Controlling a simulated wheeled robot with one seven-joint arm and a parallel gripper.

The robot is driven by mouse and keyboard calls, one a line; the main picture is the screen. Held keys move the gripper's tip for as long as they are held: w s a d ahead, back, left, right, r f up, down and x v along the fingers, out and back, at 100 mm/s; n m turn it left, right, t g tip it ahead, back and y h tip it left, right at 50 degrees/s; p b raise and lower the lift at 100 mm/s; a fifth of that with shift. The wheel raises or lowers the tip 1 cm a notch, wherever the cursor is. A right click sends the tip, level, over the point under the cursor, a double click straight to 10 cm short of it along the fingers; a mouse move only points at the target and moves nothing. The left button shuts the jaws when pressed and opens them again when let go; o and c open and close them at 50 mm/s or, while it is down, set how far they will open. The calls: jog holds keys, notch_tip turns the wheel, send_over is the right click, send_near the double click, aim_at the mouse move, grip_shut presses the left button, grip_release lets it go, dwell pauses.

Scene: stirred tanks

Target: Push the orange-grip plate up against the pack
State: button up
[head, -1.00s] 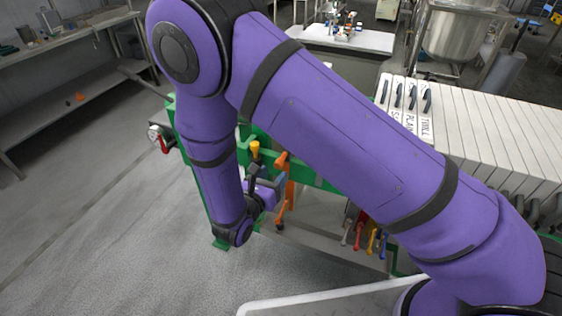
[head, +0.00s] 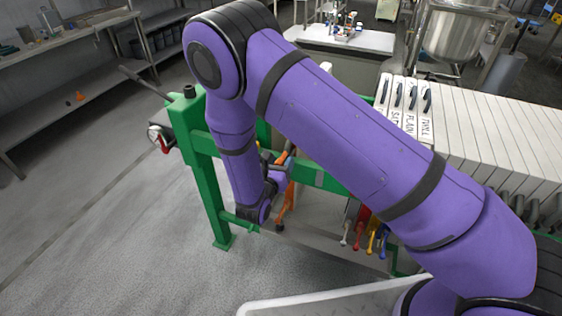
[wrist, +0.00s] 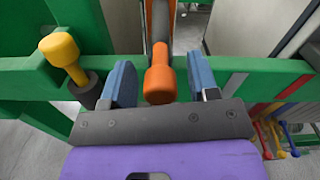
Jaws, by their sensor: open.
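The orange grip of the plate (wrist: 160,84) stands between the two blue fingers of my gripper (wrist: 161,76) in the wrist view. The fingers are open, one on each side, with a visible gap to the grip. In the head view orange parts of the plate (head: 287,203) show just right of my forearm; the plate's body is mostly hidden. The pack (head: 490,128) of pale upright plates stands to the right, with lettered plates at its near end. There is open space between the orange-grip plate and the pack.
A green rail (wrist: 265,78) runs across behind my fingers. A yellow grip (wrist: 60,48) stands just left of my left finger. Red, yellow and blue handles (head: 366,238) hang low, right of the orange parts. A green post (head: 207,175) stands at the left; the floor beyond is clear.

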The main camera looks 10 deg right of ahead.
jog(key=shift+w+d, duration=0.2)
jog(key=shift+w, duration=0.1)
jog(key=shift+c, duration=0.5)
grip_shut()
jog(key=shift+d, duration=0.15)
